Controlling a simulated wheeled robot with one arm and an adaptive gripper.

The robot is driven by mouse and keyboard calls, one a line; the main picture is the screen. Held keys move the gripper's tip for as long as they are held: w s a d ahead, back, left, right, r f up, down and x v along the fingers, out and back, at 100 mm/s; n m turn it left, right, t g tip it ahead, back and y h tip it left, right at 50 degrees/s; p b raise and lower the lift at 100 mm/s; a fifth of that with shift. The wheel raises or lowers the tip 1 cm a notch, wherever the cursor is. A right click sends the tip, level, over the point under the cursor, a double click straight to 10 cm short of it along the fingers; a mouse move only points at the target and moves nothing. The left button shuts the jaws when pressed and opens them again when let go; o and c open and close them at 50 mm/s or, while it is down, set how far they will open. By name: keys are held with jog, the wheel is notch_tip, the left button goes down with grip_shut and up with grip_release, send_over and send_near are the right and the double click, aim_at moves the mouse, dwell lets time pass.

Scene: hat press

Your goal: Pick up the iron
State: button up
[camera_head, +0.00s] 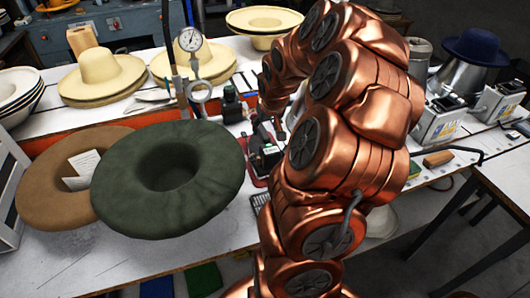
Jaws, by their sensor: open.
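My copper arm (325,130) fills the middle right of the view and bends down toward the worktable. Its end is partly hidden behind its own links. Dark slender parts that look like my open gripper (267,132) show just left of the arm, low over the table. Close below them is a small dark object with a pale panel (266,156), on or beside a red pad (257,182). I cannot tell whether this object is the iron. No iron is clearly visible elsewhere, and my arm hides part of the table.
A green hat (205,205) and a brown hat (40,200) lie on the front left. Cream hats (100,70) stand behind, near a dial gauge (190,40). A black device (232,104) is left of the gripper. White boxes (438,122) and a blue hat (475,47) are right.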

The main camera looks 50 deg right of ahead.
aim_at(265, 134)
jog(key=shift+d+p+x, duration=0.1)
jog(key=shift+p+x, duration=0.45)
jog(key=shift+x, duration=0.3)
jog(key=shift+d+p+x, duration=0.15)
jog(key=shift+p+x, duration=0.35)
jog(key=shift+x, duration=0.35)
jog(key=shift+p+x, duration=0.35)
jog(key=shift+x, duration=0.85)
jog(key=shift+s, duration=0.1)
jog(key=shift+c, duration=0.3)
grip_shut()
